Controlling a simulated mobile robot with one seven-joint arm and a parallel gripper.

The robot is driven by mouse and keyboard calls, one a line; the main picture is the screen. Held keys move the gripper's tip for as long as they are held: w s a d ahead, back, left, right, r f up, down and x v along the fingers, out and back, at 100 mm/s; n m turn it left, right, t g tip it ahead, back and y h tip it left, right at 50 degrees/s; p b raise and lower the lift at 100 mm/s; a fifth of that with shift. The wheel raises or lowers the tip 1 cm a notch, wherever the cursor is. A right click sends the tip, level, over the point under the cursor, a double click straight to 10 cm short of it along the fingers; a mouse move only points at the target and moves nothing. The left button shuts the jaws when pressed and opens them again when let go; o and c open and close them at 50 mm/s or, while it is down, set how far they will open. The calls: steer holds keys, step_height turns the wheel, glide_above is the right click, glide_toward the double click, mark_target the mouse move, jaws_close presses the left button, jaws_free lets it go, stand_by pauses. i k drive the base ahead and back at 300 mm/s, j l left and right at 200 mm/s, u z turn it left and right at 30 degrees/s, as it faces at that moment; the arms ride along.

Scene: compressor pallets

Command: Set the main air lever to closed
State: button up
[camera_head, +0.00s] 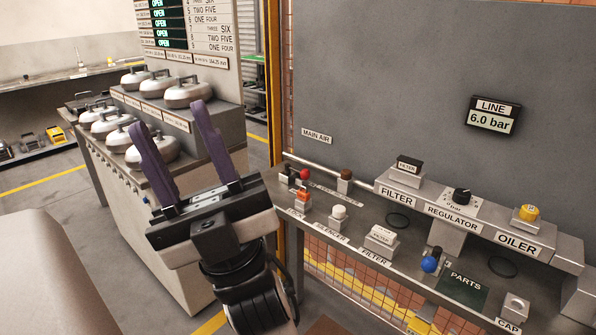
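The MAIN AIR label (316,136) is on the grey panel above the left end of the workbench. Below it, a small red knob (304,173) shows at the left end of the pipe. It may be the main air lever, but its handle angle is too small to read. My gripper (170,116) has two purple fingers spread apart with nothing between them. It is raised left of the bench, apart from the red knob, in front of the kettle-like weights stand.
The bench holds a FILTER block (398,195), a REGULATOR (453,218), an OILER (517,242), a blue ball-ended lever (430,264) and several small parts. A LINE gauge (493,115) reads 6.0 bar. A grey stand with rounded metal weights (188,92) is at left. A yellow post (275,80) stands between.

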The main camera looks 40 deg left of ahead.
mark_target(304, 174)
steer(key=j+z, duration=0.45)
steer(key=j, duration=1.3)
steer(key=k, duration=0.05)
